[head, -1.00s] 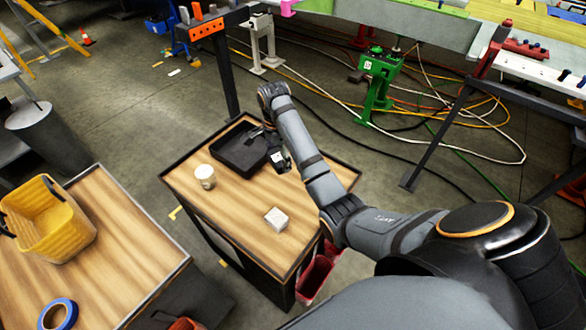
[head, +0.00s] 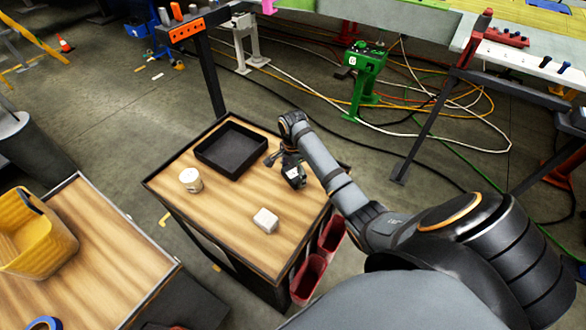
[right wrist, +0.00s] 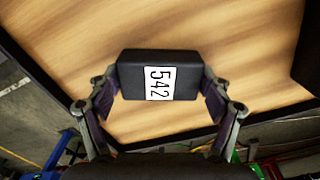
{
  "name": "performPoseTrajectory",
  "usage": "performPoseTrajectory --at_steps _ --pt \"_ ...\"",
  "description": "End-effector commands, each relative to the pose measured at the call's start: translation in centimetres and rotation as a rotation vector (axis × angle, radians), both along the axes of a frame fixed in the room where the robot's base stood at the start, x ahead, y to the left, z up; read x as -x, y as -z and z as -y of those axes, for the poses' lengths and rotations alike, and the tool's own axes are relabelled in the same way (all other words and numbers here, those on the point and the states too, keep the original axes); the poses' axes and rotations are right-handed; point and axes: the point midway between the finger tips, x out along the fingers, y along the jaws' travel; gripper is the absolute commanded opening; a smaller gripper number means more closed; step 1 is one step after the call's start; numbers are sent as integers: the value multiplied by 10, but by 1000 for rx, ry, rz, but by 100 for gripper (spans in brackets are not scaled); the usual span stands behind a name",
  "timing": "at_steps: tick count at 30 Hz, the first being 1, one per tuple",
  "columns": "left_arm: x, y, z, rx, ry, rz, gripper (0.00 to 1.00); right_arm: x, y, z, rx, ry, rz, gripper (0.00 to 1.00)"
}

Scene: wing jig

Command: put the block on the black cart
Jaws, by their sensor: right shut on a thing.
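My right gripper (head: 284,164) is shut on a black block (head: 294,177) with a white label. In the right wrist view the block (right wrist: 188,78) sits between both fingers, and its label reads 542. The gripper holds it over the right rear part of a cart with a wood-look top and black rim (head: 222,222). Bare tabletop (right wrist: 160,25) shows behind the block in the right wrist view. I cannot tell whether the block touches the top. My left gripper is not in view.
On the cart are a black open tray (head: 232,150), a white cup (head: 190,180) and a small white block (head: 265,220). Red bins (head: 308,278) hang on its right side. Another wood-topped cart (head: 110,255) with a yellow basket (head: 35,240) stands left. The cart's front middle is clear.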

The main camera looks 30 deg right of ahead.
Motion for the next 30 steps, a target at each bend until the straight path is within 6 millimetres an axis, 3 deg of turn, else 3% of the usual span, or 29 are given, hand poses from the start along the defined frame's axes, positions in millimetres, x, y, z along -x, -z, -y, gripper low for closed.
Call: performPoseTrajectory --at_steps 7,8,12,23,26,30 --pt "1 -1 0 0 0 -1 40 -1 1 0 0 0 1 19" --pt "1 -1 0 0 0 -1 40 0 2 0 0 0 0 84" --pt "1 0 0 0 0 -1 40 0 2 0 0 0 0 100" --pt "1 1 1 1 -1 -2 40 0 1 0 1 0 0 100" --pt "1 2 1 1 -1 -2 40 -1 -10 0 1 1 3 100" --pt "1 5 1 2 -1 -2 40 -2 -42 0 1 0 6 100"
